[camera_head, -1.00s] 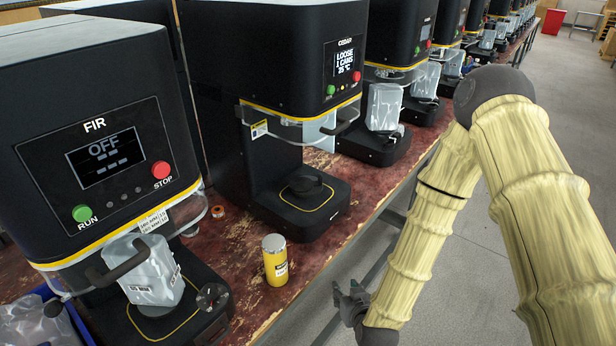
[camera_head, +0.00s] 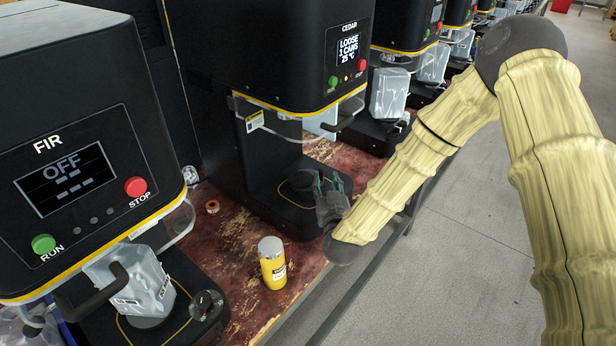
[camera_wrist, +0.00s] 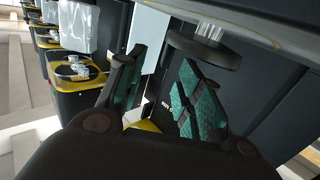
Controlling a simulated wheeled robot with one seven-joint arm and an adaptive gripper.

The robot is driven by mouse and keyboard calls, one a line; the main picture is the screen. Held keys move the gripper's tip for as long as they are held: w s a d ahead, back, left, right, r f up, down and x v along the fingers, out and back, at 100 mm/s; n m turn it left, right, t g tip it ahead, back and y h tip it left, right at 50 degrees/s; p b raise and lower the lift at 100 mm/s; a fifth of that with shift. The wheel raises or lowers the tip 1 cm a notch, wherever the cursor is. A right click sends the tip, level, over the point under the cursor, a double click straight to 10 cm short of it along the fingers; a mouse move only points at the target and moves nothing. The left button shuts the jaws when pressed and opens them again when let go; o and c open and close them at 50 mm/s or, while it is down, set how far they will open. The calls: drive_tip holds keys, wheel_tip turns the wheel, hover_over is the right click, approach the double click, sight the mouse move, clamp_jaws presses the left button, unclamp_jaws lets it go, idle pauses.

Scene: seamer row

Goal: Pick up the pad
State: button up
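The task's pad is not clearly identifiable; a low black round piece (camera_head: 302,181) on the base of the CEDAR machine (camera_head: 285,60) may be it. My gripper (camera_head: 328,184) is just right of that piece in the head view, at the base's right side. Its teal-lined fingers are apart with nothing between them, as the wrist view (camera_wrist: 160,90) shows. In the wrist view a dark disc (camera_wrist: 203,48) on a metal shaft hangs above the right finger. The base's middle is hidden behind my gripper there.
The FIR machine (camera_head: 70,120), reading OFF, holds a clear-wrapped block (camera_head: 135,283). More machines line the bench. The grey floor at right is clear.

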sight(322, 173)
drive_tip(key=shift+w+a+r, duration=0.1)
drive_tip(key=shift+w+r, duration=0.05)
drive_tip(key=shift+r, duration=0.05)
drive_tip(key=w, duration=0.1)
drive_tip(key=w+a+p, duration=0.1)
drive_tip(key=w, duration=0.1)
drive_tip(key=shift+w, duration=0.1)
drive_tip(key=shift+w+a+f, duration=0.1)
drive_tip(key=shift+w+a, duration=0.05)
drive_tip(key=shift+w, duration=0.6)
clamp_jaws()
